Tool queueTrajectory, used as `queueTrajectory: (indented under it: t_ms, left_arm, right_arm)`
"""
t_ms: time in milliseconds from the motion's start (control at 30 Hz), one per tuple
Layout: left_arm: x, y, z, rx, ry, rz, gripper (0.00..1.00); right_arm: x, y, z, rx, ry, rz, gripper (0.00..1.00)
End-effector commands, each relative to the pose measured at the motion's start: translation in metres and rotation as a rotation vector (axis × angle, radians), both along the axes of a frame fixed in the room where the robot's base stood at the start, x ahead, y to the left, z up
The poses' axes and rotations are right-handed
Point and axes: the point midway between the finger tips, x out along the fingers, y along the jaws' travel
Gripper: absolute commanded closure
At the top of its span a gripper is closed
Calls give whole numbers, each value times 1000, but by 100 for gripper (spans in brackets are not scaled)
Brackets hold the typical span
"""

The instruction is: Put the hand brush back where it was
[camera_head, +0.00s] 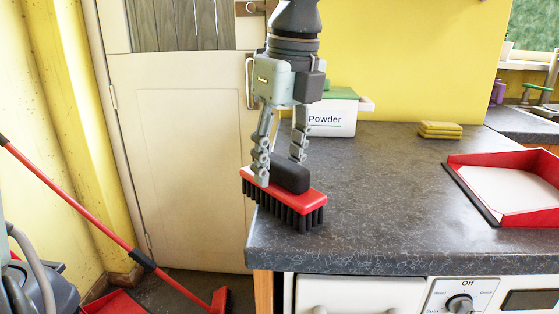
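The hand brush (314,197) has a red body, a black handle and black bristles pointing down. It is at the left corner of the worktop (390,235), and its left end reaches past the worktop's side edge. My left gripper (280,170) comes from above, with one finger on the near left side of the handle and the other behind it, shut on the handle. I cannot tell whether the bristles touch the worktop or hang just above it. My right gripper is not in view.
A white Powder box (332,121) with a green top stands behind the brush. Yellow sponges (440,130) lie at the back. A red tray (474,186) with a white inside is at the right. The middle worktop is clear. A red-handled broom (75,205) leans at the left.

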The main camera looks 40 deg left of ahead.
Motion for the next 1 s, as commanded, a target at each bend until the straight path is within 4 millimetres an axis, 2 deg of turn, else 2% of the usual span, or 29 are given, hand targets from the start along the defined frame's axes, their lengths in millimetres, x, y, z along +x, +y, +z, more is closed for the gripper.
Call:
queueTrajectory:
  t_ms: [367,400,800,1000]
  left_arm:
    - [0,0,5,0,0,-1,54]
    - [0,-1,9,1,-3,0,54]
    - [-3,-14,93,2,-4,0,54]
    - [-4,-17,117,2,0,-1,54]
  right_arm:
    - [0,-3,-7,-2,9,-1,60]
    - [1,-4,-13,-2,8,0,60]
    - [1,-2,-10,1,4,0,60]
    - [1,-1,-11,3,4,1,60]
